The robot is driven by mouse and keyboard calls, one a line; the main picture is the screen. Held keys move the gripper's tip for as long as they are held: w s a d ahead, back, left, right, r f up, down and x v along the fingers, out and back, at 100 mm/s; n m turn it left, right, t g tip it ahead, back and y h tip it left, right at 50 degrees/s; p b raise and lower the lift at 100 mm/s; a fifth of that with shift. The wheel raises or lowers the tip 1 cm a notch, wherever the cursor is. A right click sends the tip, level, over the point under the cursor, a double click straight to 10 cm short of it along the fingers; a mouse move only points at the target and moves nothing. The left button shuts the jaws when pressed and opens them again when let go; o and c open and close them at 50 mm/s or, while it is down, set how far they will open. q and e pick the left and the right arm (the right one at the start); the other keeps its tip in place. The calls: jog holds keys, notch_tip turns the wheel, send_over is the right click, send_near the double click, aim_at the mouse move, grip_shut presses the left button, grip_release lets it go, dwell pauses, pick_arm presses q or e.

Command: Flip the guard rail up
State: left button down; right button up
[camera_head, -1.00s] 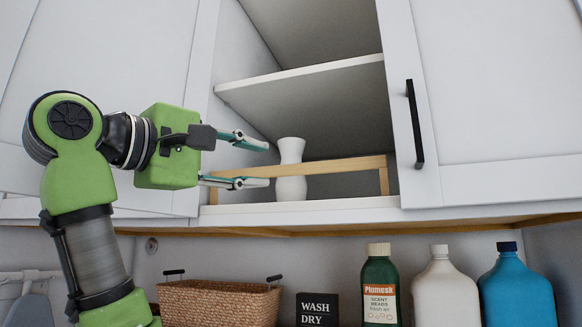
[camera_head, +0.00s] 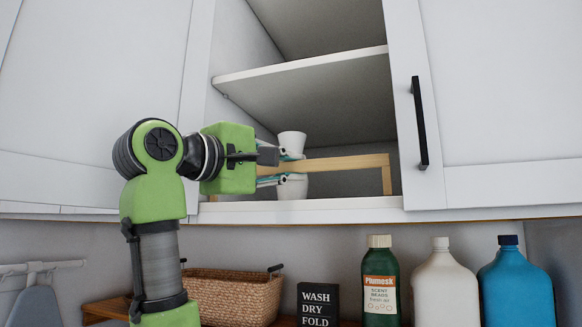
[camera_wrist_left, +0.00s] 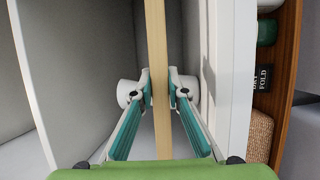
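The guard rail (camera_head: 345,163) is a light wooden bar across the front of the open cabinet's lower compartment, with a post at its right end. A white vase (camera_head: 292,190) stands behind it, partly covered by my fingers. My left gripper (camera_head: 284,166) has one finger above the bar and one below. In the left wrist view the rail (camera_wrist_left: 155,45) runs between the fingertips, which are closed up against its two sides. Parts of the vase (camera_wrist_left: 126,93) show on both sides of the rail there. The rail's left end is hidden behind my gripper. My right gripper is not in view.
A shelf (camera_head: 310,67) lies above the compartment. A cabinet door with a black handle (camera_head: 419,122) is at the right. Below stand a wicker basket (camera_head: 235,298), a black sign (camera_head: 317,303), a green bottle (camera_head: 380,280) and white and blue jugs (camera_head: 515,285).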

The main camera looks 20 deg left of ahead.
pick_arm(q)
jog(key=shift+w+r, duration=0.1)
jog(key=shift+w+r+g+y+p, duration=0.15)
jog(key=shift+g+y+p, duration=0.2)
jog(key=shift+p, duration=0.5)
jog(key=shift+f+n, duration=0.3)
jog(key=c, duration=2)
grip_release()
jog(key=shift+w, duration=0.1)
jog(key=shift+o, duration=0.2)
jog(key=v, duration=1.2)
jog(key=shift+r, duration=0.15)
